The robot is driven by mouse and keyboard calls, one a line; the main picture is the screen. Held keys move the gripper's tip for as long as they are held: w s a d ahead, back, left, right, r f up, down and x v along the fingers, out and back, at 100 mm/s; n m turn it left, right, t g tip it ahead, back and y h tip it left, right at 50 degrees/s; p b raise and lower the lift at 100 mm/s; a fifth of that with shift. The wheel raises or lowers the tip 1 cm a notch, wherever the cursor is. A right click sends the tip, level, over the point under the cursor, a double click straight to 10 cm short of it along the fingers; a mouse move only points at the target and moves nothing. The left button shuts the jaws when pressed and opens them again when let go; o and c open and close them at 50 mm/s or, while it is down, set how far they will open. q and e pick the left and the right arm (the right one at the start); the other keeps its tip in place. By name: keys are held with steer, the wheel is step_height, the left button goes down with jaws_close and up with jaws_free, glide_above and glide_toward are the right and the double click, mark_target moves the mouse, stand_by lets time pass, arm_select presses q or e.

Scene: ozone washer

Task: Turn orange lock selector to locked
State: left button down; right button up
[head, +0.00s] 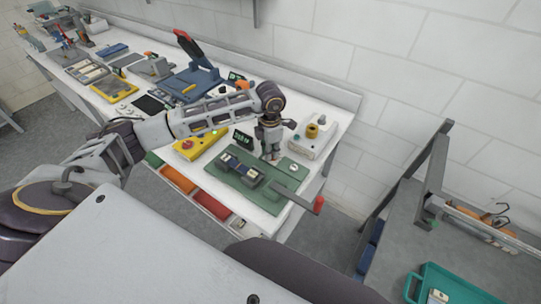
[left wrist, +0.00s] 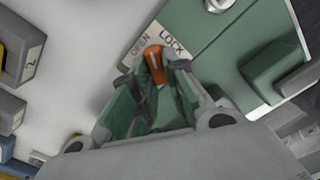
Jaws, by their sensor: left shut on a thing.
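The orange lock selector (left wrist: 154,53) sits on a white label plate (left wrist: 176,38) marked OPEN on the left and LOCK on the right. A white line on the knob shows between the fingers. My left gripper (left wrist: 158,73) is shut on the selector, with a green-padded finger on either side of it. In the head view my left gripper (head: 270,153) reaches straight down to the green panel (head: 281,206); there the selector is mostly hidden by it. My right gripper does not show.
The green panel carries dark blocks (head: 241,168) and a red-ended lever (head: 318,204) that juts past the table edge. A white unit with a yellow knob (head: 312,131) stands close behind my left gripper. A yellow box (head: 199,142) lies to the left.

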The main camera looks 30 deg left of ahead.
arm_select(q)
steer(key=m+b, duration=0.2)
steer(key=shift+w+a+f+m, duration=0.1)
steer(key=shift+w+m, duration=0.05)
steer(key=shift+m, duration=0.15)
steer(key=shift+m+b, duration=0.7)
steer(key=shift+b, duration=0.2)
steer(key=m+b, duration=0.3)
steer(key=m, duration=0.1)
steer(key=shift+w+a+b, duration=0.1)
steer(key=shift+w+b, duration=0.15)
steer(key=shift+b, duration=0.15)
steer(key=shift+m+b, duration=0.5)
steer(key=shift+m, duration=0.2)
steer(key=shift+w+m+b, duration=0.1)
steer(key=shift+m+b, duration=0.5)
steer(key=shift+m, duration=0.6)
steer(key=c, duration=1.7)
jaws_free()
steer(key=shift+c, duration=0.2)
steer(key=o, duration=0.3)
steer(key=shift+r, duration=0.95)
step_height(320, 180, up, 10)
steer(key=shift+r, duration=0.2)
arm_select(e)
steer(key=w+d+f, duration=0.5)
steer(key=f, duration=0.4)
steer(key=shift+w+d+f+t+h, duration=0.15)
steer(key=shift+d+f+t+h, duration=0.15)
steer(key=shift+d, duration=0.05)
